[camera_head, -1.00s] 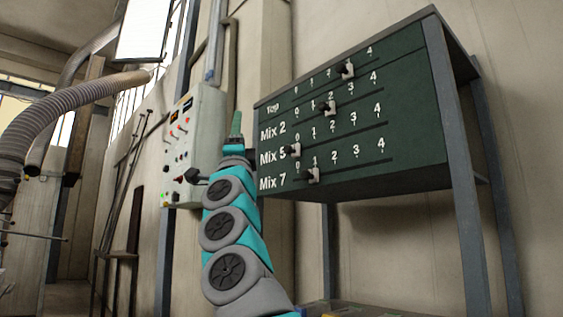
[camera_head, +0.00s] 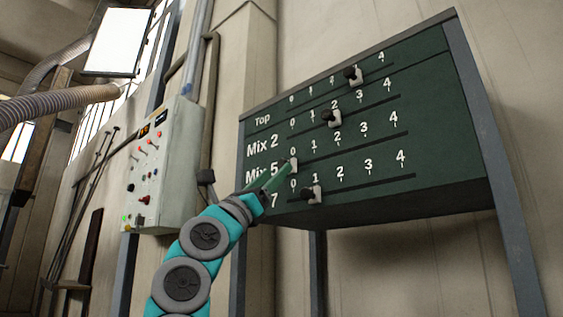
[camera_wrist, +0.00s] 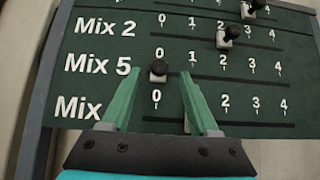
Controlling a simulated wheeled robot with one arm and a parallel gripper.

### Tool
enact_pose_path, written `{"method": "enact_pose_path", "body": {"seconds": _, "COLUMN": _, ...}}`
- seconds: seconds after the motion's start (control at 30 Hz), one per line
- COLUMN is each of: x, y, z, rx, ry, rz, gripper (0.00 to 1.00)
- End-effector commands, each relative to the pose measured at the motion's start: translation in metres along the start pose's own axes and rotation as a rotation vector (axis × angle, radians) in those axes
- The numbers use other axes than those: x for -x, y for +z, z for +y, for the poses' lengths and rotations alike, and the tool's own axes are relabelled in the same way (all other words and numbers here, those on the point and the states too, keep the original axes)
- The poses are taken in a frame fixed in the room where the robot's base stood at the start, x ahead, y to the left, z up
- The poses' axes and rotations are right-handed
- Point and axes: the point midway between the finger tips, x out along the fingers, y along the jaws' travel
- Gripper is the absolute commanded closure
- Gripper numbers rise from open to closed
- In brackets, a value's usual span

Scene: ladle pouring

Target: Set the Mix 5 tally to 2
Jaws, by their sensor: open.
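The dark green tally board (camera_head: 430,190) has rows of numbers over slots, each with a sliding marker. In the Mix 5 row, the slider's black knob (camera_wrist: 158,70) sits just below the 0; its pale body (camera_head: 293,166) shows in the head view. The Mix 5 number 2 (camera_wrist: 221,58) is to its right along the slot. My gripper (camera_wrist: 158,76) is open, with one green finger left and one right of the Mix 5 knob. The knob lies between the fingertips, and I cannot tell whether either touches it.
The Mix 2 slider (camera_wrist: 228,34) stands at 2, above and to the right. The Mix 7 slider (camera_head: 312,194) stands at 1, just below. The Top slider (camera_head: 353,76) stands near 3. A control box (camera_head: 165,165) is left of the board.

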Motion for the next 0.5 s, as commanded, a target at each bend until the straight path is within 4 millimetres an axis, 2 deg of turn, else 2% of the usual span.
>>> {"method": "enact_pose_path", "body": {"seconds": 0.03, "x": -0.012, "y": 0.003, "z": 0.001, "rx": 0.005, "ry": 0.000, "rz": 0.000, "gripper": 0.39}}
{"method": "enact_pose_path", "body": {"seconds": 0.2, "x": -0.035, "y": 0.004, "z": 0.001, "rx": 0.002, "ry": 0.001, "rz": -0.002, "gripper": 0.39}}
{"method": "enact_pose_path", "body": {"seconds": 0.33, "x": -0.045, "y": 0.002, "z": 0.001, "rx": 0.003, "ry": 0.002, "rz": -0.001, "gripper": 0.39}}
{"method": "enact_pose_path", "body": {"seconds": 0.5, "x": -0.048, "y": 0.000, "z": 0.001, "rx": 0.002, "ry": 0.001, "rz": -0.001, "gripper": 0.39}}
